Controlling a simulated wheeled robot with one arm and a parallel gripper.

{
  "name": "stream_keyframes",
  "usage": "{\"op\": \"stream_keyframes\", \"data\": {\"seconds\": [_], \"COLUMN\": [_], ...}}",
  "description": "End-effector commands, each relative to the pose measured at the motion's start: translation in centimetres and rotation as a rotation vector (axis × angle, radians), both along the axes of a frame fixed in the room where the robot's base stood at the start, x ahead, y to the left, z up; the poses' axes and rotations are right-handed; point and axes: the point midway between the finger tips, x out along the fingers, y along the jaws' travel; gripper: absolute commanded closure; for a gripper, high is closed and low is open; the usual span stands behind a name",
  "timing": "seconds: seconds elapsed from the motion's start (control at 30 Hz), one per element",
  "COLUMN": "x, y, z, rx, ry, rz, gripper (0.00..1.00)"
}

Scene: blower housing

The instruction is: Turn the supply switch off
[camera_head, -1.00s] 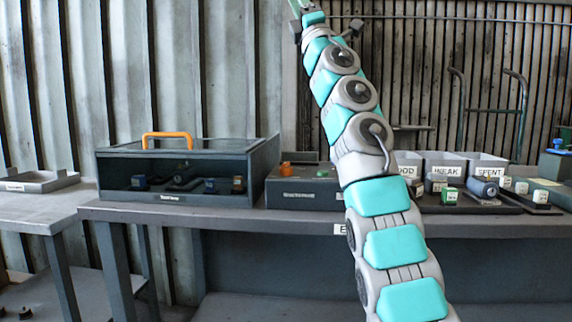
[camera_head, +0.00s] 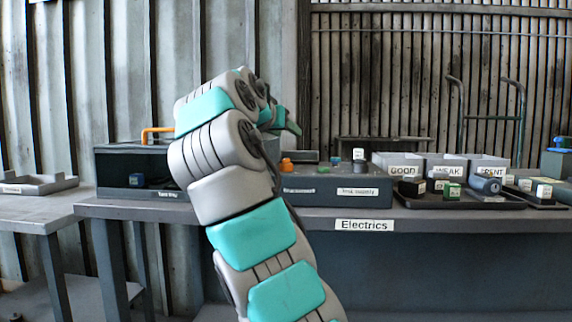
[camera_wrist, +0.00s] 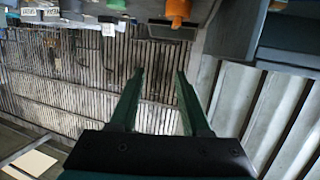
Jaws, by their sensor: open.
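The dark supply box (camera_head: 357,193) stands on the bench, with a white label whose last word appears to read "supply". A small upright pale piece with a reddish base (camera_head: 358,160) stands on its top; it looks like the switch, but its position is too small to read. My gripper (camera_head: 290,124) is raised above and left of it, apart from it, with the arm bent over from the left. In the wrist view my gripper (camera_wrist: 159,76) has its two green fingers apart with nothing between them.
An orange knob (camera_head: 287,165) sits on the neighbouring labelled box and also shows in the wrist view (camera_wrist: 178,10). A dark case with an orange handle (camera_head: 157,132) stands left, partly behind my arm. Bins labelled GOOD (camera_head: 403,171), WEAK and SPENT stand right, behind small parts.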

Motion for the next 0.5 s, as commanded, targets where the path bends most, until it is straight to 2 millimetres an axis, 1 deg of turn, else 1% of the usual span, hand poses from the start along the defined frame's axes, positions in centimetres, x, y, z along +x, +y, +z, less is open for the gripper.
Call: {"op": "stream_keyframes", "data": {"seconds": [0.03,0.1,0.17,0.23,0.33,0.5], "x": [-0.7,-1.4,-1.8,-2.0,-1.7,-0.2], "y": [0.8,1.5,1.8,2.0,2.0,1.5], "z": [-1.4,-2.8,-3.6,-4.0,-4.3,-4.8], "rx": [0.027,0.055,0.069,0.077,0.080,0.079], "ry": [0.040,0.083,0.111,0.125,0.129,0.127], "rz": [0.004,0.004,0.003,0.003,0.002,0.002], "gripper": [0.52,0.52,0.52,0.52,0.52,0.52]}}
